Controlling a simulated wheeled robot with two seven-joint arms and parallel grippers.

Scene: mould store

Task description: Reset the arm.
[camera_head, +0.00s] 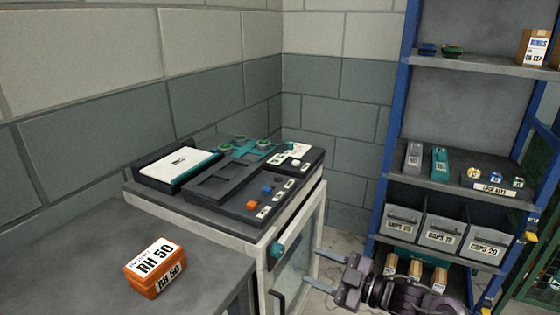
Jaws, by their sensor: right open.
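My right gripper (314,268) shows at the lower middle of the head view. Its two grey fingers point left and stand apart, with nothing between them. The dark arm behind it (385,292) reaches in from the lower right. The fingers are just right of the white-framed cabinet (312,222) in the picture; I cannot tell the exact gap. My left gripper is not in view.
A grey table (70,255) holds an orange box labelled RH 50 (155,268). Dark trays (238,187) with small parts cover the cabinet top. A blue-framed shelf (480,66) with labelled grey bins (440,232) stands at the right, partly behind my arm.

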